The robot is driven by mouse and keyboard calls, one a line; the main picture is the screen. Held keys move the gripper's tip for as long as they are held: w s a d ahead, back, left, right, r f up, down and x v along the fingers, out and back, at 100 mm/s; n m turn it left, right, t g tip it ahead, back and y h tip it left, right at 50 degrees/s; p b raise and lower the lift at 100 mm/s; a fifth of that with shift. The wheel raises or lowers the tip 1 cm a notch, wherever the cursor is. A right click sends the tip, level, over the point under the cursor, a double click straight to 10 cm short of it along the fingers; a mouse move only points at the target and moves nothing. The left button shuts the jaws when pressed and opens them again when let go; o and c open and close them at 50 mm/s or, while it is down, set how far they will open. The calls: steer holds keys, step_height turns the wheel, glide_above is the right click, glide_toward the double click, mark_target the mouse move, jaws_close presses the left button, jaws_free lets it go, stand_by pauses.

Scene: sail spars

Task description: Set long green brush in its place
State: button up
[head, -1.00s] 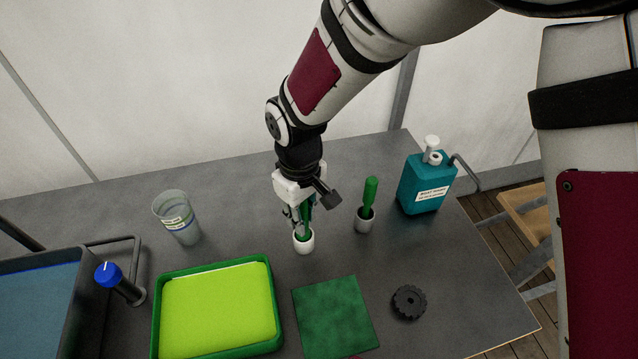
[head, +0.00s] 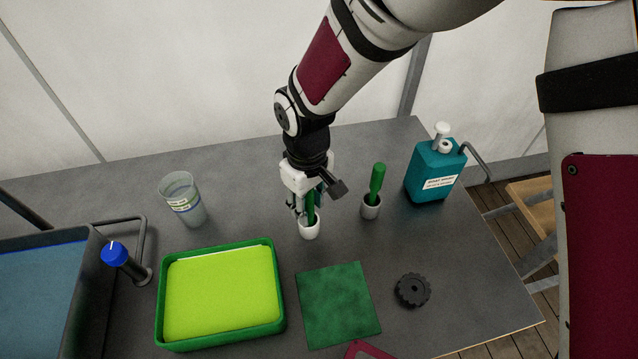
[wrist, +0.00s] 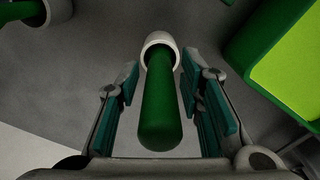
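One green brush (head: 310,217) stands handle-up in a white cup (head: 309,230) near the table's middle. My gripper (head: 307,205) is around its handle from above. In the wrist view the handle (wrist: 160,110) rises between my two teal-padded fingers (wrist: 165,105), with a gap on each side, so the gripper is open. The brush's lower end is hidden in the cup (wrist: 162,42). I cannot tell which brush is longer.
A green tray with a lime inside (head: 160,310) and a green mat (head: 338,305) lie in front. A dark basin (head: 92,290) is at left.

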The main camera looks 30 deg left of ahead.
stand_by(0.3)
step_height(320, 180, up, 12)
stand_by(0.5)
steer(key=w+d+r+m+t, duration=0.1)
steer(key=w+d+r+m, duration=0.15)
steer(key=d+r, duration=0.55)
steer(key=w+d+r+m+t, duration=0.15)
steer(key=d+r+m, duration=0.25)
steer(key=d, duration=0.9)
steer(key=s+d+r+m+t, duration=0.1)
steer(key=s+d+m, duration=0.3)
steer(key=d, duration=0.5)
steer(key=s+d+r+m+t, duration=0.2)
steer(key=s+d, duration=0.3)
steer(key=d, duration=0.4)
steer(key=shift+s+d+r+m, duration=0.35)
steer(key=shift+s+m, duration=0.05)
steer(key=shift+m, duration=0.45)
